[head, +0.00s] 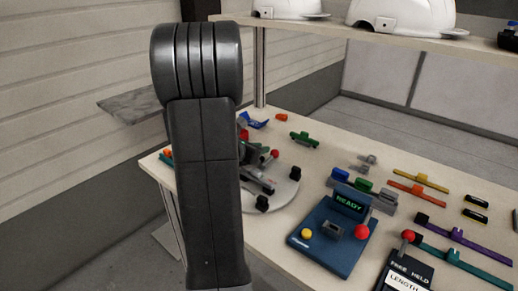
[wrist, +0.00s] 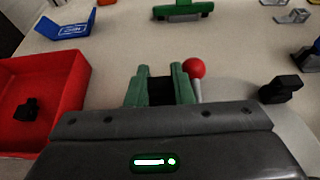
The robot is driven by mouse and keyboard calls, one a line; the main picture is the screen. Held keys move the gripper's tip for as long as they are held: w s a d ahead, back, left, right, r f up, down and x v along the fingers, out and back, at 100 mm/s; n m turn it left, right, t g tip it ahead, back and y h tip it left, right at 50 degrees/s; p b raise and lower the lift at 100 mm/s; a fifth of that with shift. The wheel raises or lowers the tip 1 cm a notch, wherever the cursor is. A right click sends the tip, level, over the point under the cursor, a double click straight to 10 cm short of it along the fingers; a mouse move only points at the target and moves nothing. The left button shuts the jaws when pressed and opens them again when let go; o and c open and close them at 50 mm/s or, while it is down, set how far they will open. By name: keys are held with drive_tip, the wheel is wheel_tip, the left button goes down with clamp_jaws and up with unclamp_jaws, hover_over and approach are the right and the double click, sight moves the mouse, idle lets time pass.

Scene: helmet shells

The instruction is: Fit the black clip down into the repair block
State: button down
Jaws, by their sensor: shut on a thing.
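My gripper (wrist: 160,80) reaches forward in the wrist view with two green fingers. They are shut on a small black piece, the black clip (wrist: 160,92); only part of it shows between them. In the head view my own arm hides most of the gripper. The gripper is over the left part of a round pale plate (head: 288,190), near a lever with a red ball (wrist: 194,68); the ball also shows in the head view (head: 274,153). I cannot make out the repair block clearly; my gripper body covers the area below the fingers.
A red tray (wrist: 75,75) with a black piece (wrist: 28,108) stands left of my gripper. Another black piece (wrist: 282,89) sits on the round plate to the right. A blue device (head: 322,250) with a READY display stands front right. Coloured strips lie farther right.

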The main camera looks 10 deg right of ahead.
drive_tip(key=shift+f+b, duration=0.3)
drive_tip(key=shift+f, duration=0.05)
drive_tip(key=shift+r, duration=0.25)
drive_tip(key=shift+r, duration=0.25)
drive_tip(key=c, duration=1.2)
unclamp_jaws()
drive_tip(key=p+v, duration=0.2)
drive_tip(key=v, duration=1.1)
drive_tip(key=shift+s+a+r+p, duration=0.1)
drive_tip(key=shift+s+a+p, duration=0.15)
drive_tip(key=shift+a+p, duration=0.05)
drive_tip(key=shift+d, duration=0.1)
